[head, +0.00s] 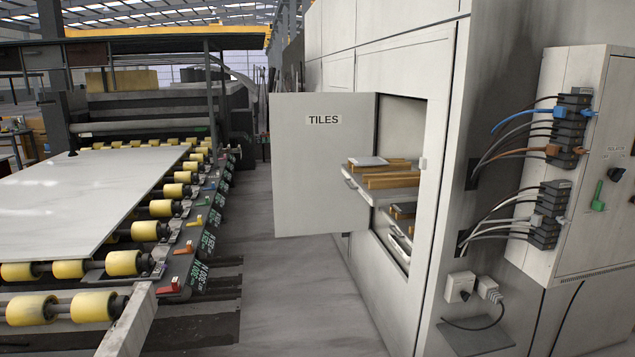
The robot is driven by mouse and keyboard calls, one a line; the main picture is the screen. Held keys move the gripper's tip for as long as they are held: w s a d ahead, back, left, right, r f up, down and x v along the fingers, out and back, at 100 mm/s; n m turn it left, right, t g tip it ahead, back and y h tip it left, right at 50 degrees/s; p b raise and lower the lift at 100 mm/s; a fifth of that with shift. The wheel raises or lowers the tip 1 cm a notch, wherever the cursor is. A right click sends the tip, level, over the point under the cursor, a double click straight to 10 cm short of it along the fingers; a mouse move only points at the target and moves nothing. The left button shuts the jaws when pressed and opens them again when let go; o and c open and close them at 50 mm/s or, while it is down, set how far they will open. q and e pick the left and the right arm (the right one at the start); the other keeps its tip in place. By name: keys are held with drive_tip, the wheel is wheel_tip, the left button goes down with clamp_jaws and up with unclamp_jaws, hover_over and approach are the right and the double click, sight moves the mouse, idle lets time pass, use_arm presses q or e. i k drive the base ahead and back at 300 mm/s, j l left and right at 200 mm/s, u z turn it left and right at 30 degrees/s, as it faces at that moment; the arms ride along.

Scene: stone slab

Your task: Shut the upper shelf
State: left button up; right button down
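A tall pale cabinet (445,70) stands right of centre. Its door (322,180), labelled "TILES", is swung open to the left. Inside the opening, the upper shelf (357,187) sticks out a little past the cabinet front. It carries wooden strips (392,181) and a flat grey tile (368,161). A lower shelf (399,243) with more pieces sits below it, partly hidden by the cabinet's side and front. Neither of my grippers shows in the head view.
A roller conveyor with yellow rollers (122,263) bearing a large white slab (85,190) fills the left. An electrical box (600,140) with cables and a wall socket (460,287) are on the right. The grey floor (290,300) between is clear.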

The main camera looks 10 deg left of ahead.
sight(398, 179)
drive_tip(key=i+j, duration=0.1)
drive_tip(key=i, duration=1.25)
drive_tip(key=i+j, duration=0.1)
drive_tip(key=i, duration=1.25)
